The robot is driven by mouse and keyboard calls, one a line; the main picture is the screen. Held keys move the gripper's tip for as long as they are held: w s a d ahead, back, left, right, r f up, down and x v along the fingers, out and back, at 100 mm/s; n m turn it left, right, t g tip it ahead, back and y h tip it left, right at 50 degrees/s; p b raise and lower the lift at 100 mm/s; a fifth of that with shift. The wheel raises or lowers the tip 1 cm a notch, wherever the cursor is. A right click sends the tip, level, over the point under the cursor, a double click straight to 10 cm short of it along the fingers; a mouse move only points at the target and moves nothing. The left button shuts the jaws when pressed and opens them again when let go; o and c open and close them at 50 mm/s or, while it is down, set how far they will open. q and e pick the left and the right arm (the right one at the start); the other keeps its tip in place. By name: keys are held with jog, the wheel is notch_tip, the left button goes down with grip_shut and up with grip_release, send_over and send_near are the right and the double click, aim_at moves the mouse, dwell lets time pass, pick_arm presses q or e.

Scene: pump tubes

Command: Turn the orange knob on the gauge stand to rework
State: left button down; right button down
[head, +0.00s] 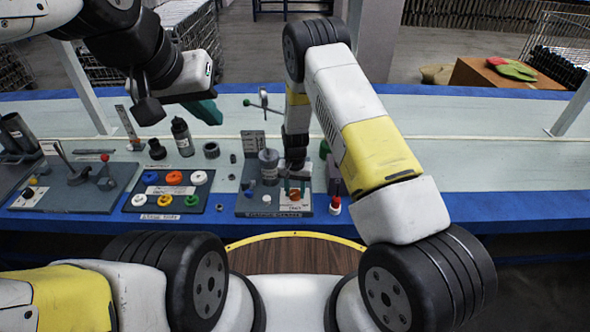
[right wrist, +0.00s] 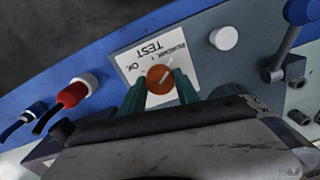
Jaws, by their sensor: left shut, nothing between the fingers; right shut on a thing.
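The orange knob (head: 294,194) sits on a white label plate on the gauge stand (head: 250,205). In the right wrist view the knob (right wrist: 159,78) lies between the two green fingers of my right gripper (right wrist: 160,88), shut on it. A pale line on the knob slants to the upper right. The label (right wrist: 138,62) appears upside down, with TEST, REWORK and OK; REWORK is on the right and OK on the left. In the head view my right gripper (head: 293,183) points down at the knob. My left gripper (head: 207,112) is shut and empty, raised above the table's far left part.
Left of the stand is a panel (head: 140,206) with several coloured caps. Further left stands a lever base (head: 75,195). A dark bottle (head: 182,138) stands behind. A red-topped piece (head: 335,205) is right of the stand. The table's right side is clear.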

aim_at(295, 192)
dwell(0.5)
jog(key=c, duration=0.9)
grip_release()
jog(key=shift+r, duration=3.95)
